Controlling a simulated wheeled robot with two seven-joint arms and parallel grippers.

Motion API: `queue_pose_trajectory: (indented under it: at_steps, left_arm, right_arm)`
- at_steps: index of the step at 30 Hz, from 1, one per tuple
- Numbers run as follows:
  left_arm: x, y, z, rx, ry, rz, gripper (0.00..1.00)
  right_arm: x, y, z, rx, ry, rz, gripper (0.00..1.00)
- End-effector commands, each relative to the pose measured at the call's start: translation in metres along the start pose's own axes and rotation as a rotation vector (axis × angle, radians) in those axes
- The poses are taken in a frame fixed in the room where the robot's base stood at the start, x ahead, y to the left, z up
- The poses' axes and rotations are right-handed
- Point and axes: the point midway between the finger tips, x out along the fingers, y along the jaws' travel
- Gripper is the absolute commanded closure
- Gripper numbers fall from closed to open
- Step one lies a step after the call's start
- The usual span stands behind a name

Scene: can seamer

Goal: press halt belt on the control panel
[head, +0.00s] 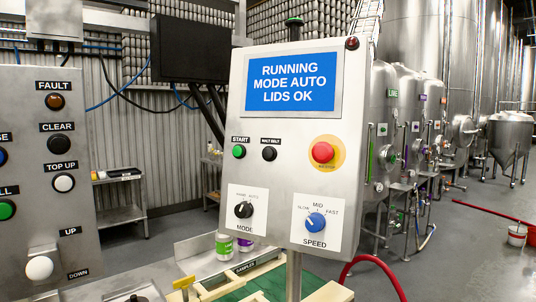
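The control panel (290,190) is a grey metal box on a post, right of the picture's middle. Its blue screen (290,83) reads RUNNING, MODE AUTO, LIDS OK. The halt belt button (269,153) is a black round button under a small label, right of the green start button (239,152). A large red button (323,152) on a yellow ring sits further right. The black mode knob (243,210) and the blue speed knob (315,222) are below. Neither of my grippers is in view.
A second panel (45,180) at the left carries fault, clear and top up labels and a white up/down lever (40,268). Cans (224,246) and a green belt (262,288) are low in front. Steel tanks (410,130) stand behind at right.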

Motion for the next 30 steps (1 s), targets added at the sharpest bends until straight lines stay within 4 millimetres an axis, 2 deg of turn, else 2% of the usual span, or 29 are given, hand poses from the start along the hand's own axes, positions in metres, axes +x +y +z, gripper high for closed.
queue_pose_trajectory:
  at_steps: [8,18,30]
  left_arm:
    - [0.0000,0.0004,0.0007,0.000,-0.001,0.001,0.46]
    - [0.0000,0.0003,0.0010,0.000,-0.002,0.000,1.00]
    - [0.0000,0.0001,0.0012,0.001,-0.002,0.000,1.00]
  right_arm:
    - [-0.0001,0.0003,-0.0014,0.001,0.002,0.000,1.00]
    - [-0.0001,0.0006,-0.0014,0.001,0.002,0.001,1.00]
    - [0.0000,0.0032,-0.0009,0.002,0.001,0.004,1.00]
